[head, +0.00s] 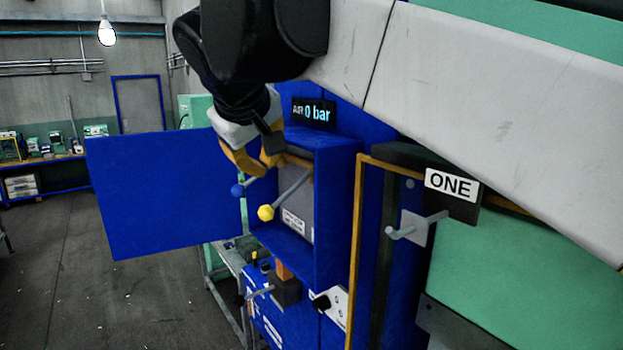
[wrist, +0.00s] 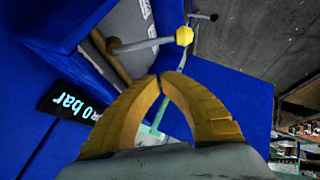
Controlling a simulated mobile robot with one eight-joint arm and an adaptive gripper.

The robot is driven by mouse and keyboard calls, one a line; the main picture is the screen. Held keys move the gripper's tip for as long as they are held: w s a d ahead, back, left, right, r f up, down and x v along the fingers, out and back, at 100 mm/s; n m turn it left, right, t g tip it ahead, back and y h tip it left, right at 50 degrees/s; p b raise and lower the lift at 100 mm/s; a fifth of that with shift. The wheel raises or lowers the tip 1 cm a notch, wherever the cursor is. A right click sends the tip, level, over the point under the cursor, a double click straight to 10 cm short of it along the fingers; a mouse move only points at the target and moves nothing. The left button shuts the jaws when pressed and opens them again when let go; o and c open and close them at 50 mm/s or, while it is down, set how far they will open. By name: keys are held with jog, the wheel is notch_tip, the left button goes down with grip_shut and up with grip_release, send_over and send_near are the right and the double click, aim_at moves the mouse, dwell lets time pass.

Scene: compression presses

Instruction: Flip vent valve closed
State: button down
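An open blue box (head: 338,200) on the press holds a grey panel with a lever ending in a yellow knob (head: 265,212). I cannot tell which lever is the vent valve; the panel's small label is unreadable. In the wrist view the yellow knob (wrist: 184,36) lies beyond the fingertips, with a darker knob (wrist: 214,17) farther right. My gripper (head: 264,168) is at the box's upper opening, above the yellow knob and apart from it. In the wrist view its yellow fingers (wrist: 160,76) meet at the tips, holding nothing visible.
The blue door (head: 165,190) stands swung open to the left, close to my gripper. A display above the box (head: 314,113) reads AIR 0 bar. Other handles sit below the box, and a lever by the ONE sign (head: 415,228) juts out at right. Open floor lies at left.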

aim_at(287, 194)
jog(key=f, duration=0.1)
jog(key=d+f, duration=0.1)
jog(key=w+d+f+p, duration=0.1)
jog(key=f, duration=0.1)
jog(key=shift+d, duration=0.1)
jog(key=shift+w+f, duration=0.1)
jog(key=shift+w, duration=0.1)
jog(key=shift+s, duration=0.1)
jog(key=shift+f+b, duration=0.25)
jog(key=shift+b, duration=0.25)
